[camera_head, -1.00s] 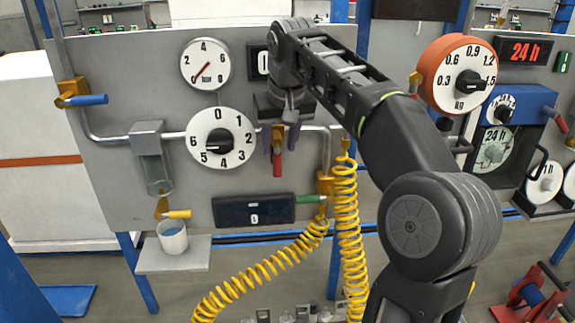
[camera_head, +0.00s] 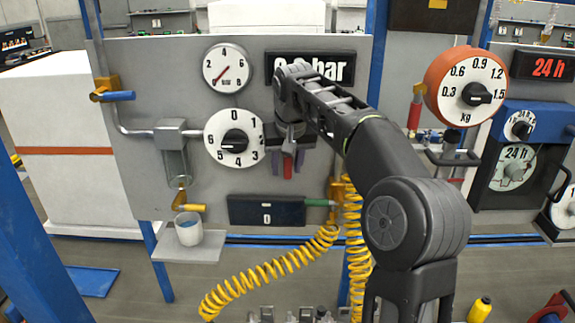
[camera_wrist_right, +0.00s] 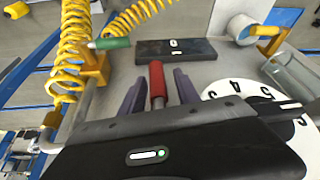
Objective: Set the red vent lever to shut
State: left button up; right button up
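The red vent lever (camera_head: 288,167) hangs pointing down on the grey panel (camera_head: 140,70), right of the large white numbered dial (camera_head: 233,140). My right gripper (camera_head: 287,166) is at the lever with its fingers apart, one on each side. In the right wrist view, the red lever (camera_wrist_right: 157,82) lies between the two purple-grey fingers (camera_wrist_right: 158,88); gaps show on both sides. The lever's pivot is hidden behind my gripper. My left gripper is not in view.
A blue lever (camera_head: 117,96), a yellow lever (camera_head: 191,208) and a green lever (camera_head: 320,202) sit on the same panel. A yellow coiled hose (camera_head: 270,271) hangs below. A pressure gauge (camera_head: 227,67) reads near zero. A cup (camera_head: 188,230) stands on a small shelf.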

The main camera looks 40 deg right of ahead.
jog(key=shift+s, duration=0.1)
grip_shut()
jog(key=shift+r, duration=0.1)
dwell(1.0)
